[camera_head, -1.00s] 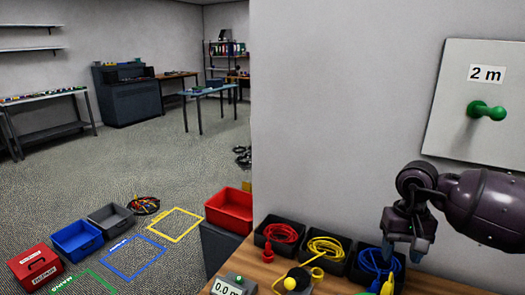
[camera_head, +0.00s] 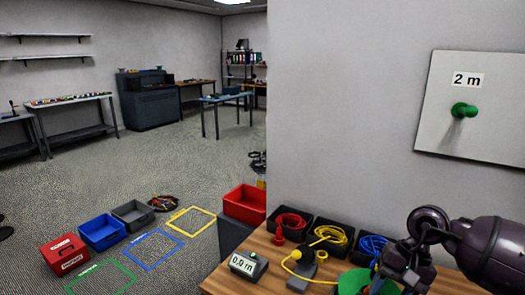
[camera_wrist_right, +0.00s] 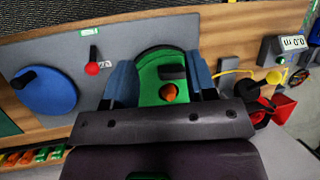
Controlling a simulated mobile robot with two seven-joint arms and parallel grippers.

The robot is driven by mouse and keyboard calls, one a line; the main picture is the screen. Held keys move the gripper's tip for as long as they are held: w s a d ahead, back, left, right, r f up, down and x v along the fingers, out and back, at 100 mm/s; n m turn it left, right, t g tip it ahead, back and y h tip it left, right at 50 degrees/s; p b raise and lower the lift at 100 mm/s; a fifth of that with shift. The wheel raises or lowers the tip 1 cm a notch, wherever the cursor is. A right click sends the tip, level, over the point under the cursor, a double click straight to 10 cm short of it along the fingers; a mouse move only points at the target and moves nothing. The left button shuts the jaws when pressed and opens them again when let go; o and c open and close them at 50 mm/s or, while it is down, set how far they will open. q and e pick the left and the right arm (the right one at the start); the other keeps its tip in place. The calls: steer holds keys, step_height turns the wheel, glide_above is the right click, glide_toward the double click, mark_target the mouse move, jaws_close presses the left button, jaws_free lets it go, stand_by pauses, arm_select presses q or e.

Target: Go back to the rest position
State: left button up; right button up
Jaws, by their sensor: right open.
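My right gripper (camera_wrist_right: 161,80) is open, with its two blue fingers apart and nothing held between them. In the right wrist view the fingers are over a green round-topped piece (camera_wrist_right: 148,88) with an orange knob (camera_wrist_right: 168,92). In the head view my right arm comes in from the right, and the gripper (camera_head: 403,275) hangs low over the workbench (camera_head: 262,270). Its fingertips are hard to make out there. My left gripper is in neither view.
Black bins with red (camera_head: 291,220), yellow (camera_head: 329,236) and blue (camera_head: 372,246) cables stand along the wall. A 0.0 m meter (camera_head: 246,264) sits at the bench's left. A green peg (camera_head: 463,110) juts from the wall panel. Coloured bins stand on the floor.

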steer(key=s+a+f+m+t+y, duration=0.1)
steer(key=s+a+m+t+y, duration=0.2)
steer(key=a+m+y, duration=0.55)
steer(key=s+a+f+m+t+y, duration=0.1)
steer(key=s+a+m+t+y, duration=0.15)
steer(key=a+m+y, duration=0.65)
steer(key=s+d+f+m+t+h, duration=0.1)
steer(key=d+f+m+t+h, duration=0.45)
steer(key=m, duration=0.95)
steer(key=d+f+m+t+h, duration=0.3)
steer(key=d+m+t+h, duration=0.5)
steer(key=m, duration=0.8)
steer(key=s+d+f+m+g+h, duration=0.3)
steer(key=s+f+m, duration=0.3)
steer(key=m, duration=0.2)
steer(key=s+d+f+m+g+h, duration=0.2)
steer(key=s+d+f+m+h, duration=0.1)
steer(key=s+f+m+h, duration=0.2)
step_height(320, 180, down, 3)
steer(key=s+m, duration=0.2)
steer(key=m, duration=0.2)
steer(key=shift+s+r+g, duration=0.2)
steer(key=shift+g, duration=0.2)
steer(key=shift+a+m, duration=0.1)
steer(key=shift+m, duration=0.15)
